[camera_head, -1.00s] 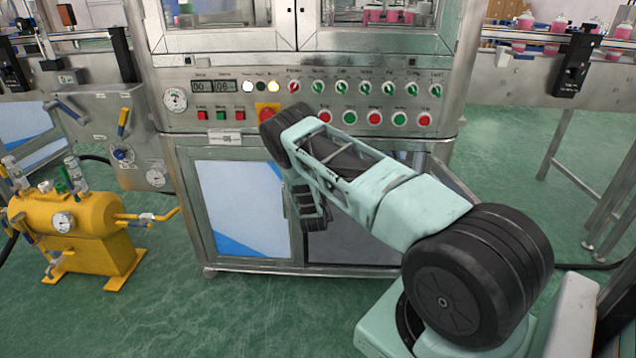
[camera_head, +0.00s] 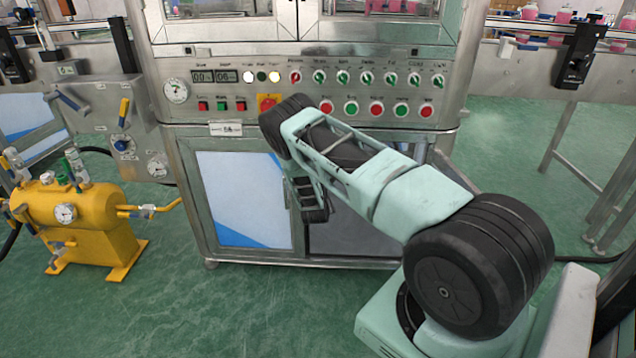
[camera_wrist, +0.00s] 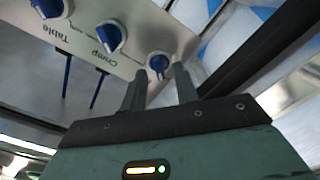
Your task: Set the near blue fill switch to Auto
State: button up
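In the wrist view several blue rotary switches sit on a metal panel (camera_wrist: 92,15). The one nearest my gripper (camera_wrist: 159,84) is a small blue switch (camera_wrist: 158,63) on a pale round base. I take it for the fill switch, but its label is not readable. Its setting cannot be told. My gripper is open, its two dark fingers apart. The switch shows beyond and between the fingertips; I see no contact. A second blue switch (camera_wrist: 111,36) is marked "Crimp" and a third (camera_wrist: 47,7) "Table".
In the head view the machine's control panel (camera_head: 215,122) carries several coloured buttons and small selector switches. A yellow tank (camera_head: 85,215) stands at the left with a valve panel (camera_head: 100,140) above it. Green floor is open in front of the machine.

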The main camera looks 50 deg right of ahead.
jog(key=p+v, duration=0.2)
jog(key=v, duration=1.5)
jog(key=shift+s, duration=0.1)
